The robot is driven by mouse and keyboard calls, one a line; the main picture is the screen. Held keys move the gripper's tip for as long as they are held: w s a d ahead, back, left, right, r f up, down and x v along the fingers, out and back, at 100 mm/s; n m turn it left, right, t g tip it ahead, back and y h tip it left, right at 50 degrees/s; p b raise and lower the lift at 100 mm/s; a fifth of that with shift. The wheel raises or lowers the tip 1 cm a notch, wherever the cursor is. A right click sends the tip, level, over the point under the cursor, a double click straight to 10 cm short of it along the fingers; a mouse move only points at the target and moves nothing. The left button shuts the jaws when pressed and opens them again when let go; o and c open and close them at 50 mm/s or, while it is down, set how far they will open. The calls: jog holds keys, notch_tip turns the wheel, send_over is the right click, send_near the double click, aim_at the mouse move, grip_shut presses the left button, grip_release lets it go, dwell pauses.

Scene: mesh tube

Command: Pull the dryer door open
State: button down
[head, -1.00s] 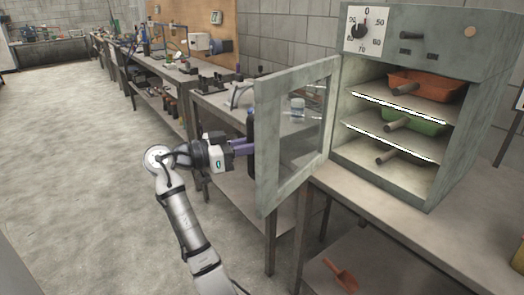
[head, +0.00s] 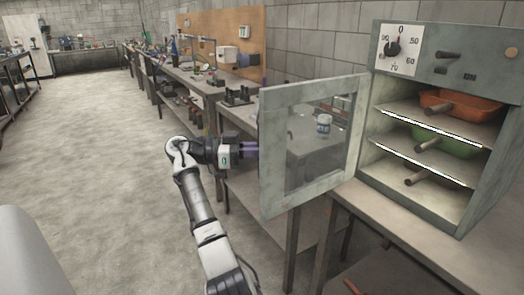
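The dryer (head: 445,68) stands on a bench at right with its front uncovered. Its grey-green door (head: 271,155) stands swung well out to the left, inner face and glass pane toward me.
Inside the dryer, an orange tray (head: 460,104) and a green tray (head: 455,141) sit on shelves, with handles sticking out. A long workbench (head: 185,72) runs behind the door. The floor (head: 95,160) at left is clear.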

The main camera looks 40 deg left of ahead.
dwell(0.3)
jog(key=c, duration=1.4)
grip_release()
jog(key=shift+w, duration=0.1)
jog(key=shift+c, duration=0.2)
jog(key=v, duration=1.3)
jog(key=shift+s+a+b, duration=0.25)
jog(key=shift+s+b, duration=0.05)
jog(key=shift+b, duration=0.1)
